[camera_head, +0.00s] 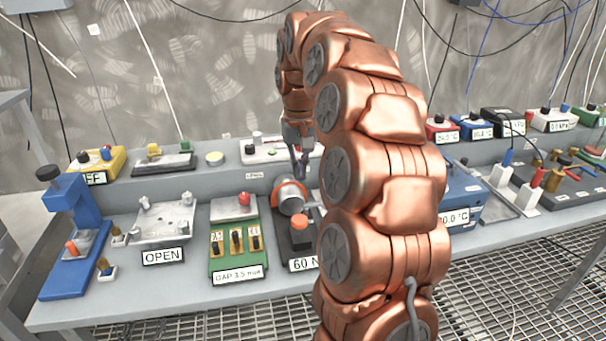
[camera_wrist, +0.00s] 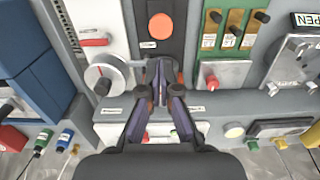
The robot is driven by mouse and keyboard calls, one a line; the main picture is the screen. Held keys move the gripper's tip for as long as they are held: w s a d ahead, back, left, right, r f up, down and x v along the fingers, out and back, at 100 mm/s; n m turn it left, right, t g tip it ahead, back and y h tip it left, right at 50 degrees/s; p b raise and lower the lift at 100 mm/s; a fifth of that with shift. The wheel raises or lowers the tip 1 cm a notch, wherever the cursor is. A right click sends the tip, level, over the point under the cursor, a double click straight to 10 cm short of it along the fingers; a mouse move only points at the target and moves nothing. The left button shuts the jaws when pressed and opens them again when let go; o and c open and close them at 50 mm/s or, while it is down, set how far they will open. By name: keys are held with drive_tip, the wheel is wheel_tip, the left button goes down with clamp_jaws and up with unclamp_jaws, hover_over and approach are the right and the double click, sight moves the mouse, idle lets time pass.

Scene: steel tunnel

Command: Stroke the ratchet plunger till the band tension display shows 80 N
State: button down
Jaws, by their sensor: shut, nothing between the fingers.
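The ratchet plunger (camera_head: 299,222) is an orange-red round cap on a black base (camera_head: 284,238) in the head view. In the wrist view the orange cap (camera_wrist: 161,26) is at top centre on its dark base. A label reading "60 N" (camera_head: 302,264) is at the base's front, its right part cut off by my arm. A grey cylinder with an orange band (camera_head: 290,194) lies just behind the plunger. My gripper (camera_wrist: 158,68) is shut and empty, pointing down near the banded cylinder; it also shows in the head view (camera_head: 299,172). It is apart from the cap.
Left of the plunger stand a green gauge board (camera_head: 236,240), a plate labelled "OPEN" (camera_head: 165,222) and a blue press (camera_head: 75,230). A blue unit (camera_head: 462,195) stands to the right. Small boxes line the raised back shelf. My arm hides part of the bench.

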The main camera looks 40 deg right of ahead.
sight(300, 219)
wheel_tip(300, 219, down, 12)
drive_tip(key=shift+f+p, duration=0.25)
drive_tip(key=shift+p, duration=0.9)
drive_tip(key=shift+f, duration=0.1)
drive_tip(key=shift+f+b, duration=1)
drive_tip(key=shift+f, duration=0.4)
drive_tip(key=shift+s+a, duration=0.1)
drive_tip(key=shift+r, duration=0.55)
wheel_tip(300, 219, up, 13)
drive_tip(key=shift+r+b, duration=0.15)
drive_tip(key=shift+b, duration=0.25)
